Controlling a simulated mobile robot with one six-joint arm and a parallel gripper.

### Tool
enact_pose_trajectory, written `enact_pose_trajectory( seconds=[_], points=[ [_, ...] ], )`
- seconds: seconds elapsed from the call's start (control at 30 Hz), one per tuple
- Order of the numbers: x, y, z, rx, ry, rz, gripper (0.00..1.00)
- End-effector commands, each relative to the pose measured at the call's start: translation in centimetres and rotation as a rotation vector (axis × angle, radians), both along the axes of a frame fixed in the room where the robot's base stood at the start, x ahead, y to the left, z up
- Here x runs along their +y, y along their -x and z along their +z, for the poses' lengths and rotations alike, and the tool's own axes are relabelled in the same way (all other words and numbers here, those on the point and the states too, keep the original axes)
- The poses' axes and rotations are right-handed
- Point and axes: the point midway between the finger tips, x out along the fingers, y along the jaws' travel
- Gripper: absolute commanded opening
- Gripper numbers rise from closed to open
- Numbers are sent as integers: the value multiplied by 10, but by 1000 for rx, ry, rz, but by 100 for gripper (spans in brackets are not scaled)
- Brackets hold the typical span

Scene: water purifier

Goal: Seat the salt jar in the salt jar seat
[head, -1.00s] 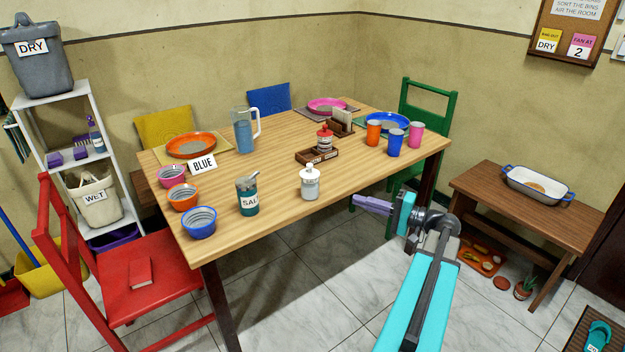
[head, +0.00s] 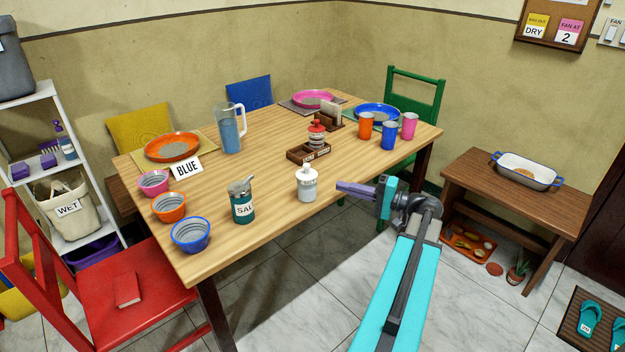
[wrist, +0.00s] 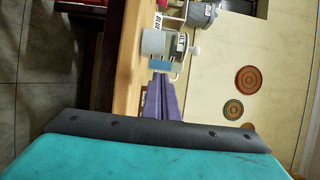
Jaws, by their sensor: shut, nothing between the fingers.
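A white jar (head: 307,185) with a pale knobbed lid and a small label stands upright near the table's front edge in the head view. The fingers also show in the wrist view (wrist: 163,78).
Bowls (head: 171,207) stand at the table's left and a pitcher (head: 229,132) at the back. Orange (head: 366,126), blue and pink cups stand at the right. A red chair (head: 90,290) is at the left, a low bench (head: 490,180) at the right. The front middle tabletop is fairly clear.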

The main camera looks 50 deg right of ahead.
Motion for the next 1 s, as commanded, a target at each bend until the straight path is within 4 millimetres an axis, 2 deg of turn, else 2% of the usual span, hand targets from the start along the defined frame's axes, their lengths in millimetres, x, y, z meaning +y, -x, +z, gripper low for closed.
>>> enact_pose_trajectory(
  seconds=[0.37,1.0],
  points=[
    [6,-12,0,0,0,6,0],
    [33,-85,0,-1,0,8,0]
  ],
)
